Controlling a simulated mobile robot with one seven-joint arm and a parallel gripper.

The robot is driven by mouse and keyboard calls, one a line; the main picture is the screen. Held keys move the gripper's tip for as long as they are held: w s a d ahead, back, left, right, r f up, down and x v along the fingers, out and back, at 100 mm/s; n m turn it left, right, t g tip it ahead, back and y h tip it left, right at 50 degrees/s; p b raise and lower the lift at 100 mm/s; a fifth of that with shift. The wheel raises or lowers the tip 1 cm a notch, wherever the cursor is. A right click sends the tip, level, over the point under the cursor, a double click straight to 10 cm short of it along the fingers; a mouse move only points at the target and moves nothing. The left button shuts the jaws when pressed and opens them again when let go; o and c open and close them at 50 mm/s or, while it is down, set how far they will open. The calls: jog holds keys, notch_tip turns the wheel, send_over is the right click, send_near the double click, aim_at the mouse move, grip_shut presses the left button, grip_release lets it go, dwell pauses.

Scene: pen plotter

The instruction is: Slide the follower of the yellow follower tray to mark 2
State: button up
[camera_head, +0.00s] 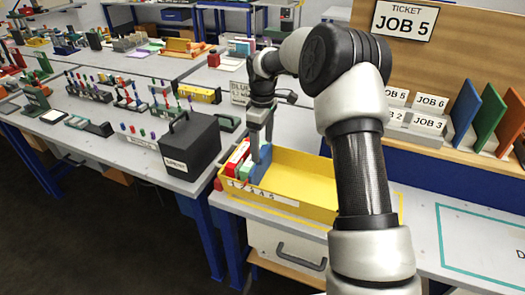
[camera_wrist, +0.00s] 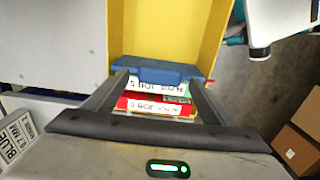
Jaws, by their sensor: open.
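The yellow follower tray (camera_head: 318,186) stands on the grey bench, with a white strip of number marks (camera_head: 262,194) on its front wall. Its blue follower (camera_head: 261,163) stands upright across the tray, right of a few red, white and green boxes (camera_head: 237,158). I cannot tell exactly which mark it lines up with. My gripper (camera_head: 258,142) points down over the tray at the follower. In the wrist view, the open gripper fingers (camera_wrist: 160,84) reach to either side near the blue follower (camera_wrist: 160,75); contact is not clear. The boxes, with JOB labels, show between the fingers.
A black box (camera_head: 190,147) stands left of the tray. A wooden ticket board (camera_head: 455,60) with job cards and coloured panels stands behind on the right. The tray's right part looks empty, partly hidden by my arm.

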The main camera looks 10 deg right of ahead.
jog(key=shift+f, duration=1.25)
jog(key=c, duration=1.5)
jog(key=shift+w+a+r+p, duration=0.25)
jog(key=shift+a+p, duration=0.25)
jog(key=shift+a, duration=0.05)
jog(key=shift+w+f, duration=0.1)
jog(key=shift+f, duration=0.15)
jog(key=o, duration=1.5)
jog(key=shift+r, duration=0.1)
